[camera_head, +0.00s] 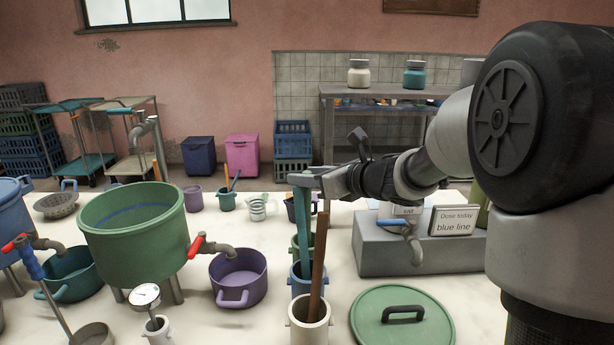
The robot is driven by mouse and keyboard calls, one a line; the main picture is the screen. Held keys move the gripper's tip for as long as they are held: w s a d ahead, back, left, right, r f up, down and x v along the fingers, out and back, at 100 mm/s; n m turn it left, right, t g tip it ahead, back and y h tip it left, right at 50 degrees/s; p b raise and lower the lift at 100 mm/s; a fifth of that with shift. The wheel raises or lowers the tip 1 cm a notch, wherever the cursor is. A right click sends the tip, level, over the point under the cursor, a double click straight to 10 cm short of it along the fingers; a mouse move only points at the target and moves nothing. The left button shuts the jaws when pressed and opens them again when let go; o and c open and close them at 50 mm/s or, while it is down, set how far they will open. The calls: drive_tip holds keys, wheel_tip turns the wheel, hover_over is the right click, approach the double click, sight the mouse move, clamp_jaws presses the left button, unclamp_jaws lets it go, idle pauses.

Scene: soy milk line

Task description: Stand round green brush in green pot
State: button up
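My gripper (319,179) reaches in from the right, above the row of pots in the middle of the table. A long teal-green handled thing (304,225), perhaps the round green brush, stands nearly upright at its fingertips. Its lower end goes down at the blue pot (300,285) or behind it; I cannot tell which. I cannot tell whether my fingers are closed on it. A green pot (295,243) shows partly behind the handle. No round brush head is clearly visible.
A white pot (308,329) with a brown stick stands in front. A green lid (376,325) lies to its right, near a grey block (430,258) with a tap and sign. A large green vat (135,245) and a purple pot (242,275) stand left.

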drive_tip(key=p+v, duration=0.2)
drive_tip(key=v, duration=1.5)
drive_tip(key=w+d+r+m+t+h, duration=0.2)
drive_tip(key=d+r+m+t+h, duration=0.4)
drive_tip(key=m, duration=0.8)
drive_tip(key=s+d+f+m+g+h, duration=0.25)
drive_tip(key=s+m+g+h, duration=0.2)
drive_tip(key=m, duration=0.85)
drive_tip(key=s+a+f+m+g, duration=0.3)
drive_tip(key=s+f+m, duration=0.2)
drive_tip(key=s+m, duration=0.4)
drive_tip(key=s+a+f+m+g, duration=0.3)
drive_tip(key=s+f+m, duration=0.3)
drive_tip(key=s, duration=0.4)
wheel_tip(320, 180, up, 24)
drive_tip(key=s+m+p, duration=0.1)
drive_tip(key=m+p, duration=0.1)
drive_tip(key=p, duration=2.2)
drive_tip(key=shift+s+a+g+y, duration=0.35)
drive_tip(key=shift+s+g+y, duration=0.05)
drive_tip(key=shift+g+y, duration=0.05)
